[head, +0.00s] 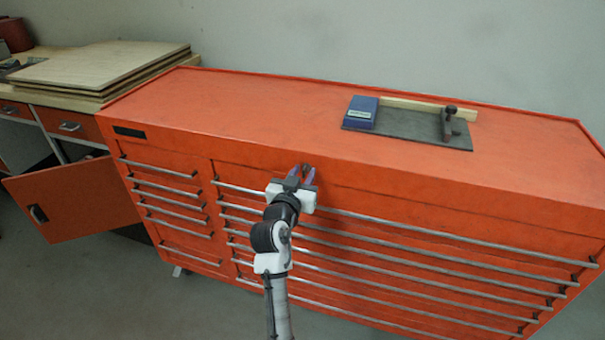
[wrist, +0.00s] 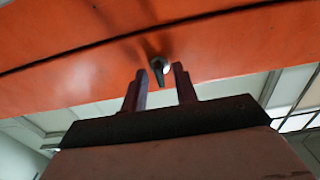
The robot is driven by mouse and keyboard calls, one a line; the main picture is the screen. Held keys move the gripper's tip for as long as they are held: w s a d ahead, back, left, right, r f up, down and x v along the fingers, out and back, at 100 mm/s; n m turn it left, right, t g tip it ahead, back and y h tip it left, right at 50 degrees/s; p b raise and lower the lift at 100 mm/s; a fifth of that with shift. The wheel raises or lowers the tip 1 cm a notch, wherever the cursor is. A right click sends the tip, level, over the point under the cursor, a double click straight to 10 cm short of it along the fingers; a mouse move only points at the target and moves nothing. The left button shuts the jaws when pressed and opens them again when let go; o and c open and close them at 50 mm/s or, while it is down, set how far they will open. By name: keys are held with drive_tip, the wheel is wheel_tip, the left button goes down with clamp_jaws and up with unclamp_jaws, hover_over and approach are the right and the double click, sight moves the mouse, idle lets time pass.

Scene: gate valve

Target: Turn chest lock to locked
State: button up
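The orange tool chest (head: 250,110) has its front face toward my arm. In the wrist view, the chest lock (wrist: 159,68) is a small grey and dark metal piece standing out from the orange front (wrist: 90,75). My gripper (head: 306,171) is at the upper front of the chest, just below the top edge. It is open, and its two dark fingers show in the wrist view (wrist: 160,72), one on each side of the lock. I cannot tell whether either finger touches it. In the head view the fingers mostly hide the lock.
Long drawer handles (head: 420,240) run below my gripper. A blue box and dark plate fixture (head: 410,125) sits on the chest top. Wooden boards (head: 100,70) lie on the bench at left, above an open orange cabinet door (head: 75,200). The floor in front is clear.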

clamp_jaws()
drive_tip(key=shift+f+m+b, duration=0.15)
drive_tip(key=shift+m+b, duration=0.15)
drive_tip(key=shift+b, duration=0.3)
drive_tip(key=m+b, duration=0.1)
drive_tip(key=b, duration=0.2)
drive_tip(key=shift+f+m, duration=0.15)
drive_tip(key=shift+m, duration=0.25)
drive_tip(key=m+b, duration=0.4)
drive_tip(key=b, duration=0.2)
drive_tip(key=m+b, duration=0.6)
drive_tip(key=shift+m+b, duration=0.35)
drive_tip(key=shift+m, duration=0.05)
drive_tip(key=m+b, duration=0.4)
drive_tip(key=shift+d+m, duration=0.1)
drive_tip(key=shift+m, duration=0.2)
